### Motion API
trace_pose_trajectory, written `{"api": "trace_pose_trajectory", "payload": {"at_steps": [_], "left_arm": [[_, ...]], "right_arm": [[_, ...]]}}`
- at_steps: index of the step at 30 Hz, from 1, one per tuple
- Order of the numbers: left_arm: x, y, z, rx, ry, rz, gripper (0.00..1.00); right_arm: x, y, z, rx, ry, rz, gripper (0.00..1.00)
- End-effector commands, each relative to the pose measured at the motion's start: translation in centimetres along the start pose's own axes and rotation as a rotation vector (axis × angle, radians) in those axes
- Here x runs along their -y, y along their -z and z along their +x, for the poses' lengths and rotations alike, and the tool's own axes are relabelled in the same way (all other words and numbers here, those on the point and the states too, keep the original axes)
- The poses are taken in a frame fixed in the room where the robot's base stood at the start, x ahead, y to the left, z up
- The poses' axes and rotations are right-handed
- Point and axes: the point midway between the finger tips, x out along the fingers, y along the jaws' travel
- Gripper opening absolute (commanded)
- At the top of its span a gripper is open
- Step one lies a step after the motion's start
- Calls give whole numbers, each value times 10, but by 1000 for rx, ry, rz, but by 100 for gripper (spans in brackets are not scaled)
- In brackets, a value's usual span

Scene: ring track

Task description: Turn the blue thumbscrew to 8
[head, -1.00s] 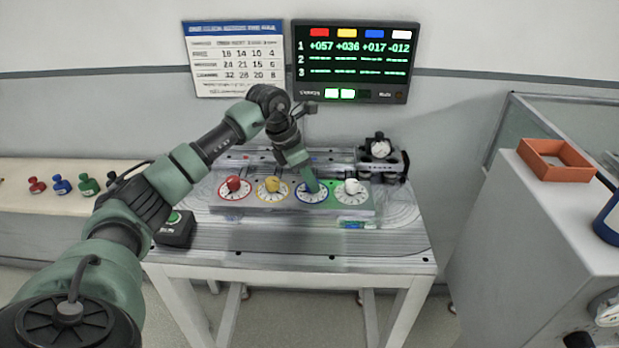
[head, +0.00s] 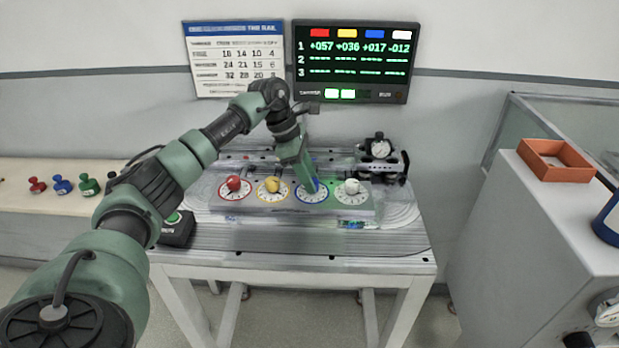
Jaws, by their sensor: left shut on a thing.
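The blue thumbscrew sits at the middle of the blue-ringed dial (head: 302,198), third from the left on the grey block. My left gripper (head: 314,187) points down over this dial and is shut on the blue thumbscrew, of which only a little blue shows beside the fingers. The dial's numbers and the thumbscrew's pointer are too small or too covered to read. My right gripper is not in view.
On the same block, a red thumbscrew (head: 233,183) and a yellow one (head: 272,184) stand to the left, a white one (head: 352,186) close on the right. A gauge (head: 380,149) stands behind. A display (head: 355,62) hangs on the wall.

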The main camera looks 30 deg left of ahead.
Motion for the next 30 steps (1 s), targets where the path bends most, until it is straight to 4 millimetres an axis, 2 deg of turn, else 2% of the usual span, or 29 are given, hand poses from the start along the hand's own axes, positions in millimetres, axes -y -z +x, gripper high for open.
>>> {"api": "trace_pose_trajectory", "payload": {"at_steps": [18, 19, 21, 30], "left_arm": [[-2, -1, -2, 4, 13, 48, 0], [-2, -1, -2, 4, 13, 47, 40], [-2, -1, -2, 3, 14, 47, 53], [-1, 0, -2, 1, 17, 47, 53]], "right_arm": [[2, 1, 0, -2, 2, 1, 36], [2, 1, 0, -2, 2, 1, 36], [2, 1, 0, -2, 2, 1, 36], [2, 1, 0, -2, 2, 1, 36]]}}
